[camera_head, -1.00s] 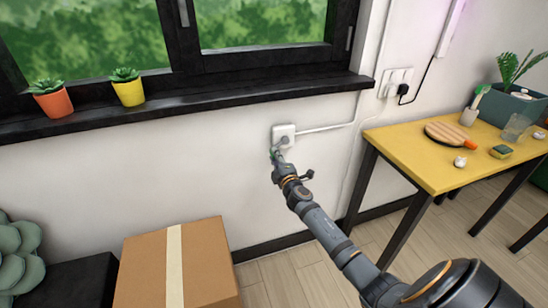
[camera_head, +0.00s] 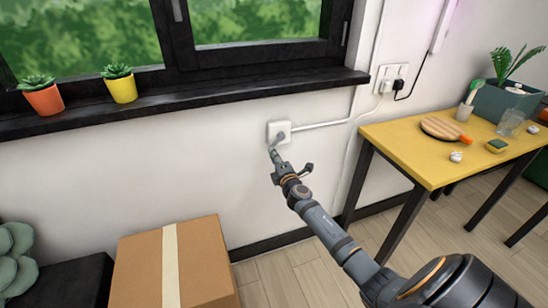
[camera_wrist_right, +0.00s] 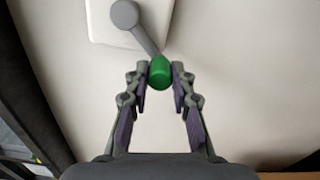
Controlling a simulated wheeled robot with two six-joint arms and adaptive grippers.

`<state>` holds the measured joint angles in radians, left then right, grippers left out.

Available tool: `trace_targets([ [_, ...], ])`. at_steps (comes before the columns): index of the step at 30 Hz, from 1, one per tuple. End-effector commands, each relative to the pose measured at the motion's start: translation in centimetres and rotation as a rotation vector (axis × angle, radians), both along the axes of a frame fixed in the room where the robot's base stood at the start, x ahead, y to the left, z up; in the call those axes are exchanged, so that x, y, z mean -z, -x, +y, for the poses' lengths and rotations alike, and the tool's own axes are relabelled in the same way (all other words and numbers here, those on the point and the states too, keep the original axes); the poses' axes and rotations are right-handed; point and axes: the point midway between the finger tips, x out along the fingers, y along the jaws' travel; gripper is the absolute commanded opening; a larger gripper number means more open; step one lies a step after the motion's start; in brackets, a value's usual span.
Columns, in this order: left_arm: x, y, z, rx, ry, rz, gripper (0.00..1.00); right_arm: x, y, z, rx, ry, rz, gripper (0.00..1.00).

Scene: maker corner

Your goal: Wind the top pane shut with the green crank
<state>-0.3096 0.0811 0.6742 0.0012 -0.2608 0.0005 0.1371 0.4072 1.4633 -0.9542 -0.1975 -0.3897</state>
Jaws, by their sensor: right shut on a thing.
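In the right wrist view the grey arm (camera_wrist_right: 142,38) runs from a round hub to the green crank knob (camera_wrist_right: 159,73). My right gripper (camera_wrist_right: 159,76) is shut on this knob, a fingertip on each side. In the head view my right gripper (camera_head: 274,157) reaches the crank and hides the knob. Only the lower part of the window (camera_head: 260,22) shows; I cannot tell the top pane's position. My left gripper is out of view.
Potted succulents in orange (camera_head: 45,99) and yellow (camera_head: 122,89) pots stand on the black sill (camera_head: 200,100). A cardboard box (camera_head: 200,265) is below. A yellow table (camera_head: 400,148) with a board (camera_head: 440,128) stands right. A wall outlet (camera_head: 391,73) is above it.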

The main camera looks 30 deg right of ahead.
Motion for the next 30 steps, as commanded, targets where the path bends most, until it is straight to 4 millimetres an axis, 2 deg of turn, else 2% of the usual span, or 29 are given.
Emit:
trace_targets([
  [2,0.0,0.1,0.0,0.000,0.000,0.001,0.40,0.3,0.1,0.0,0.001,0.001,0.005,0.00],
  [3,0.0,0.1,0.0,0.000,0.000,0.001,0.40,0.3,0.1,0.0,0.001,0.001,0.005,0.25],
  [8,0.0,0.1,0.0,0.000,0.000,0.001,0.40,0.2,0.1,0.0,0.001,0.000,0.004,0.47],
  [16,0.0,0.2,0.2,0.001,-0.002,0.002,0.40,0.1,0.1,0.0,0.000,0.000,0.002,0.47],
  [19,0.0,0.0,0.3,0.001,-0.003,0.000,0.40,0.2,0.7,0.1,0.001,0.000,0.003,0.47],
  [23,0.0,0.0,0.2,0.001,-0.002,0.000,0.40,0.3,3.1,0.7,-0.002,0.002,0.005,0.47],
  [30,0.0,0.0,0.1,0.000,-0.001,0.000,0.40,0.2,8.8,2.1,-0.002,0.003,0.006,0.47],
])
